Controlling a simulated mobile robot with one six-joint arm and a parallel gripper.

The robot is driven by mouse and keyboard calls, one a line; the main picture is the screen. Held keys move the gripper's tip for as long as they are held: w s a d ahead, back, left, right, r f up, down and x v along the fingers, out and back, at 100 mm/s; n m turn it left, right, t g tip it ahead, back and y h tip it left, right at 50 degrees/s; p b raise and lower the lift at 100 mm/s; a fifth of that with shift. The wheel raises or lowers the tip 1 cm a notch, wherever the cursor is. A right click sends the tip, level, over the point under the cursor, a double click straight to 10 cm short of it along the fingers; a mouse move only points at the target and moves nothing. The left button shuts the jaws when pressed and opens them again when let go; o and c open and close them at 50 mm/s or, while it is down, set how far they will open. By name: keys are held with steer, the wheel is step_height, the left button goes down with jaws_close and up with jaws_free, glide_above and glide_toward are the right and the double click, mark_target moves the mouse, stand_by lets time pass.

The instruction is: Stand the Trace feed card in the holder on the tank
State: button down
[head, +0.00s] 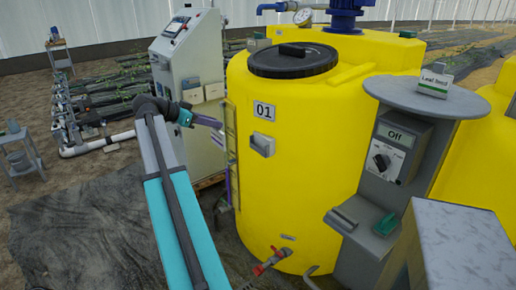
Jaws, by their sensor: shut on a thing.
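The yellow tank (312,185) stands in the middle, with a number plate 01 on its side. A small grey holder (262,146) is fixed to the tank below the plate, and I see no card standing in it. My gripper (212,125) is left of the tank, apart from the holder and roughly level with it. It is shut on a small pale thing (219,138), seen at a steep angle. This appears to be the Trace feed card, but its text cannot be read.
A card reading "Lead feed" (436,81) stands on a round grey top (425,97) at right. Below is a switch box (397,148) showing Off. A grey control cabinet (190,75) stands behind my gripper. A ladder-like gauge (231,150) runs up the tank's left side.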

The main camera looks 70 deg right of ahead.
steer(key=s+d+p, duration=0.1)
steer(key=s+d, duration=0.2)
steer(key=d, duration=0.2)
steer(key=s+d+p, duration=0.1)
steer(key=s+d, duration=0.3)
steer(key=d, duration=0.2)
steer(key=s+d+p, duration=0.2)
steer(key=s+d, duration=0.1)
steer(key=d, duration=0.2)
steer(key=shift+s+d+r, duration=0.1)
steer(key=shift+s+d, duration=0.25)
steer(key=shift+d, duration=0.05)
steer(key=shift+w+a+f, duration=0.1)
steer(key=shift+a+f, duration=0.1)
steer(key=shift+f, duration=0.95)
steer(key=shift+f+p, duration=0.3)
steer(key=shift+f, duration=0.25)
steer(key=shift+f, duration=0.1)
steer(key=shift+f+p, duration=0.55)
steer(key=shift+f, duration=0.95)
steer(key=shift+d+f, duration=0.15)
steer(key=shift+f, duration=0.2)
steer(key=shift+f+b, duration=0.6)
